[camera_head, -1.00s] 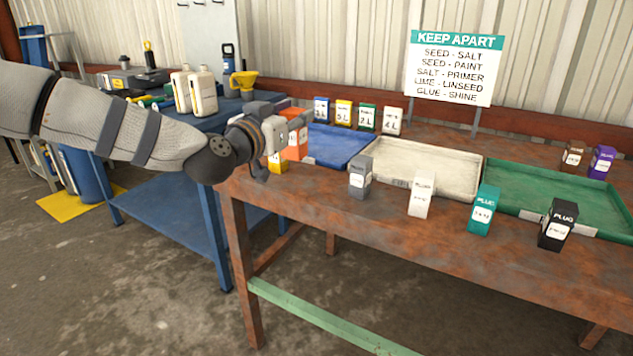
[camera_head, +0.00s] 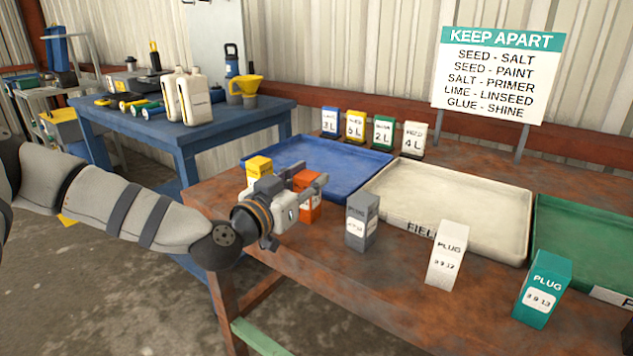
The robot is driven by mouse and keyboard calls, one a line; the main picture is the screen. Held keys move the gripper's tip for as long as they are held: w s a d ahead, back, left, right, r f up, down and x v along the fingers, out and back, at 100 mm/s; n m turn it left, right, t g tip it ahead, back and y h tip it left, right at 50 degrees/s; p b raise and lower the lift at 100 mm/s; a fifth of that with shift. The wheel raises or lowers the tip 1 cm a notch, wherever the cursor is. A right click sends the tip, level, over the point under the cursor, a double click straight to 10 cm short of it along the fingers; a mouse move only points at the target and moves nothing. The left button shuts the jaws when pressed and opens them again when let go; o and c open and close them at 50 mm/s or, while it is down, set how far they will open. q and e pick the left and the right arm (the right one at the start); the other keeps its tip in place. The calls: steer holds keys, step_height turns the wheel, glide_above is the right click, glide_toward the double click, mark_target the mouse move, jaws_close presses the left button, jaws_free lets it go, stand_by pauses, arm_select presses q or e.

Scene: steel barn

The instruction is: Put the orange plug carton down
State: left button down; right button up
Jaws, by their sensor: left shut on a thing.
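The orange plug carton (camera_head: 309,207) is upright at the front left of the rusty table (camera_head: 372,292), in front of the blue tray. My left gripper (camera_head: 308,182) reaches in from the left and is shut on it, hiding part of its left side and top. I cannot tell whether its base touches the table. A yellow carton (camera_head: 259,168) stands just behind my gripper, and a grey carton (camera_head: 362,222) stands to the right. My right gripper is not in view.
A blue tray (camera_head: 352,192), a cream tray (camera_head: 475,247) and a green tray (camera_head: 583,235) line the table. White (camera_head: 447,254) and teal (camera_head: 541,289) plug cartons stand at the front. Several numbered cards (camera_head: 355,126) and a keep-apart sign (camera_head: 497,75) stand behind.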

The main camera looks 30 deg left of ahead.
arm_select(q)
steer(key=shift+s, duration=0.2)
steer(key=c, duration=1.5)
jaws_free()
steer(key=shift+s+r, duration=0.1)
steer(key=shift+s, duration=0.05)
steer(key=o, duration=0.3)
steer(key=shift+o, duration=0.2)
